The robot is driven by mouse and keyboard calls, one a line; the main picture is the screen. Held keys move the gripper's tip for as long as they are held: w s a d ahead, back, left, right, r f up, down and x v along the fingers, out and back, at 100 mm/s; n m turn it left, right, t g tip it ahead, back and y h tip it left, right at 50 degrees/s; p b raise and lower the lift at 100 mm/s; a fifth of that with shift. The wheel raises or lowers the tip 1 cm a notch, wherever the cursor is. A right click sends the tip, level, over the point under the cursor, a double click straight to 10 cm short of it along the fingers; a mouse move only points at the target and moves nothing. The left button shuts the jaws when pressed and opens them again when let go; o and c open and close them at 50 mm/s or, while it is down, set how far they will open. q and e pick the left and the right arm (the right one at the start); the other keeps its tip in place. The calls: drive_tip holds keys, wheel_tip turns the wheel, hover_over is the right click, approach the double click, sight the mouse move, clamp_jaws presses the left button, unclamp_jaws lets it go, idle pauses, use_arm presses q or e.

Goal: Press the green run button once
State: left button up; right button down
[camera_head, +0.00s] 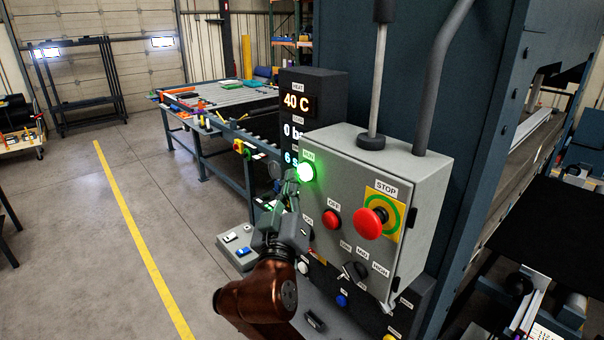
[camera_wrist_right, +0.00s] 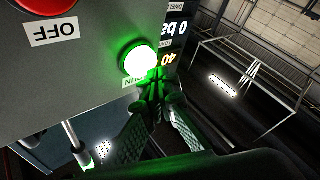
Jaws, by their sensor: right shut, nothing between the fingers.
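The green run button (camera_head: 305,172) is lit brightly on the upper left of the grey control box (camera_head: 350,160). In the right wrist view the lit button (camera_wrist_right: 138,60) is glowing, and green light falls on my fingers. My right gripper (camera_head: 291,178) is shut and empty, with its fingertips right at the button's lower left edge in the head view. In the right wrist view the fingertips (camera_wrist_right: 158,82) are beside the button; I cannot tell whether they touch it. My left gripper is not in view.
On the same box are a red OFF button (camera_head: 331,219), a large red STOP button (camera_head: 370,223) and a black selector knob (camera_head: 355,271). A dark display (camera_head: 312,95) reading 40 C stands behind the box. A roller table (camera_head: 215,97) is further back. Floor at left is open.

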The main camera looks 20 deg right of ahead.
drive_tip(key=shift+a, duration=0.15)
drive_tip(key=shift+s+a, duration=0.3)
drive_tip(key=shift+a, duration=0.45)
drive_tip(key=shift+s+a, duration=0.25)
drive_tip(key=shift+a, duration=0.5)
drive_tip(key=shift+s+a, duration=0.3)
drive_tip(key=shift+a, duration=0.45)
